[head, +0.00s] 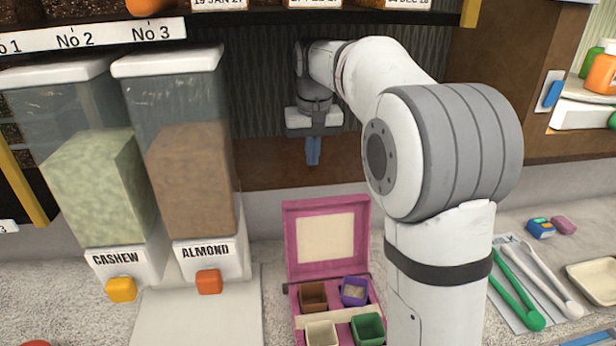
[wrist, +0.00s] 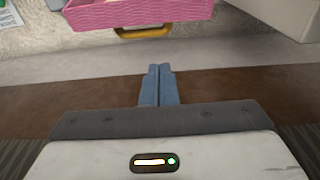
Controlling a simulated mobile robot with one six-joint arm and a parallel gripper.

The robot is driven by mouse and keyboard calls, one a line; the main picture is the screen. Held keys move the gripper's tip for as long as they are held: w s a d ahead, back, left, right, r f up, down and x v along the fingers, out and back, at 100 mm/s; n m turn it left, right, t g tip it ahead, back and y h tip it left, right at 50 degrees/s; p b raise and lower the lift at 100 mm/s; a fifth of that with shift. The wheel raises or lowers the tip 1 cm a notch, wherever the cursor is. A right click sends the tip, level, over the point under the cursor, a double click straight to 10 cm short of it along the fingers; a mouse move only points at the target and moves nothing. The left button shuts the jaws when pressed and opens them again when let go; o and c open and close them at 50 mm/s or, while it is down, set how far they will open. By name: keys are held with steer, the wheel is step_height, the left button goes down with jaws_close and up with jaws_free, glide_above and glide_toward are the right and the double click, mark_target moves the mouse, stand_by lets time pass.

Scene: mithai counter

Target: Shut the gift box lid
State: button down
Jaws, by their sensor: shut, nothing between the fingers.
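The pink gift box (head: 296,323) stands on the counter with its lid (head: 289,239) raised upright at the back. The lid has a cream panel inside. In the box are small cups, one brown, one purple, one green and one cream. My gripper (head: 313,160) is shut and empty, pointing down above and behind the raised lid, apart from it. In the wrist view my blue fingers (wrist: 159,72) are together. There the lid (wrist: 135,15) shows as a pink edge at the top, with a yellow handle (wrist: 143,31) beside it.
Cashew (head: 97,190) and almond (head: 190,180) dispensers stand left of the box. A shelf (head: 260,17) runs overhead. White and green tongs (head: 540,280) lie on a mat at the right, near a pale dish (head: 590,270). The back wall is close behind my gripper.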

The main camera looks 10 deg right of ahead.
steer(key=f, duration=0.2)
steer(key=f+p, duration=0.1)
steer(key=f, duration=0.2)
steer(key=f+p, duration=0.1)
steer(key=f, duration=0.2)
steer(key=shift+s+a+f, duration=0.1)
steer(key=shift+s+a, duration=0.05)
steer(key=shift+s, duration=0.2)
steer(key=shift+s+f, duration=0.1)
steer(key=shift+s, duration=0.1)
steer(key=shift+s+a, duration=0.1)
